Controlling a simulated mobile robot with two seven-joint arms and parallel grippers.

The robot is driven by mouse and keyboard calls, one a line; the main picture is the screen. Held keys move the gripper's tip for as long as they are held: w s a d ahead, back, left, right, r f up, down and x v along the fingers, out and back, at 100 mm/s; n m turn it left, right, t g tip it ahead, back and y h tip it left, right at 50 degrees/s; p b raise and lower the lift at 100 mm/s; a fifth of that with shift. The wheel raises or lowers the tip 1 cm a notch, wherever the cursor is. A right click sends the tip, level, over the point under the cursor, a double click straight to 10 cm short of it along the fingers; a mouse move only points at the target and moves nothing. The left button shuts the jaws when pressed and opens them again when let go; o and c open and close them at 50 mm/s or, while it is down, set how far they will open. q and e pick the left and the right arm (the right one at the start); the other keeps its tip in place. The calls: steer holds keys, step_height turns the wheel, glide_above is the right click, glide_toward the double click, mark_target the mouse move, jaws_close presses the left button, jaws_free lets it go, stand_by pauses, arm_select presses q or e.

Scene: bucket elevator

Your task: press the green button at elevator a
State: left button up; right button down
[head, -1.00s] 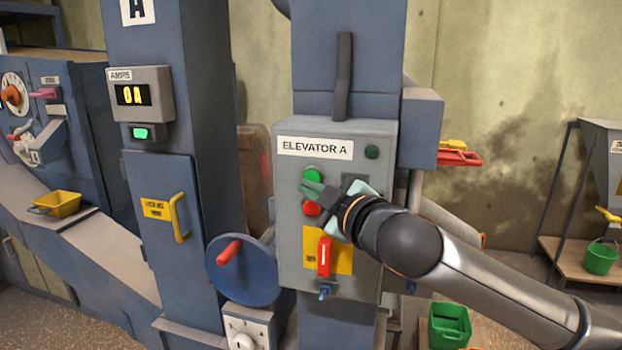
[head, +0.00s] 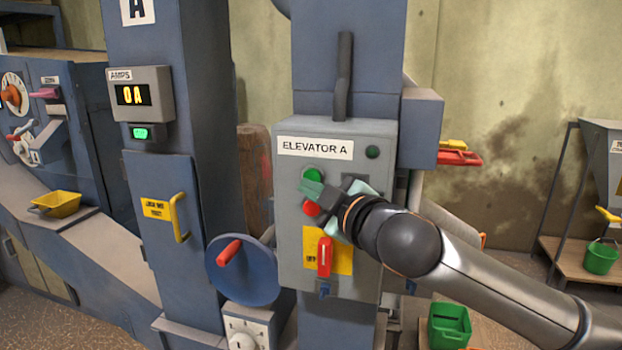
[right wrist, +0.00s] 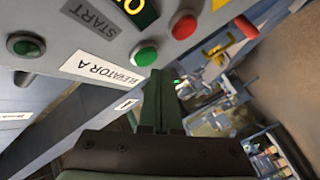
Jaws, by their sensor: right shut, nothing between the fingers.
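The grey control box labelled ELEVATOR A (head: 290,215) is on the blue column in the middle of the head view. Its green button (head: 313,174) shows just above my right gripper's fingertips (head: 309,191), with the red button (head: 311,208) just below them. My right gripper is shut and empty. In the right wrist view, the shut fingertips (right wrist: 158,76) reach up to the lower edge of the green button (right wrist: 146,54), and the red button (right wrist: 184,26) is beyond, to the upper right. I cannot tell whether the fingertips touch the green button. My left gripper is not in view.
A dark green lamp (head: 372,152) is at the box's upper right. A red lever (head: 324,257) on a yellow plate is below the buttons. A blue wheel with a red handle (head: 229,252) is to the left. The AMPS display (head: 132,95) reads 0 A.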

steer(key=shift+w, duration=0.1)
steer(key=shift+w+d+p, duration=0.1)
steer(key=shift+w+p, duration=0.25)
steer(key=shift+w+d+p, duration=0.2)
steer(key=shift+w+p, duration=0.1)
steer(key=shift+w, duration=0.2)
stand_by(1.0)
steer(key=shift+s, duration=0.15)
steer(key=shift+s+a, duration=0.25)
steer(key=shift+s, duration=0.45)
steer(key=shift+s+a, duration=0.25)
steer(key=shift+s, duration=0.55)
steer(key=shift+s+a, duration=0.3)
steer(key=shift+s, duration=0.5)
steer(key=shift+s+a, duration=0.25)
steer(key=shift+s, duration=0.55)
